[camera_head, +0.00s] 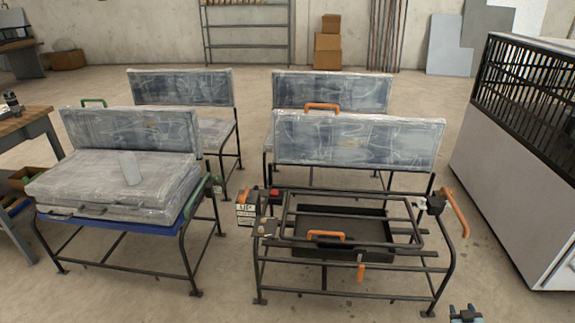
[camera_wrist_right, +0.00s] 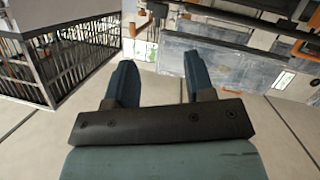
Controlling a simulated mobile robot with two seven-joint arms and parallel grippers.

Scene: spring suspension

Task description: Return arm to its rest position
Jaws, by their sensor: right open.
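My right gripper (camera_head: 466,314) shows at the bottom right edge of the head view, low in front of the bench frame and to its right. In the right wrist view its two blue-grey fingers (camera_wrist_right: 157,85) are spread apart with nothing between them. The wrist view looks upside down, with the floor beyond the fingers. Most of my right arm is hidden below the head view. My left gripper does not show in either view.
A bare black seat frame (camera_head: 345,292) with orange handles and a dark tray (camera_head: 375,251) stands close by. A wrapped seat (camera_head: 110,190) is at left. A white cabinet with a black grille (camera_head: 520,160) stands at right. Floor between frame and cabinet is clear.

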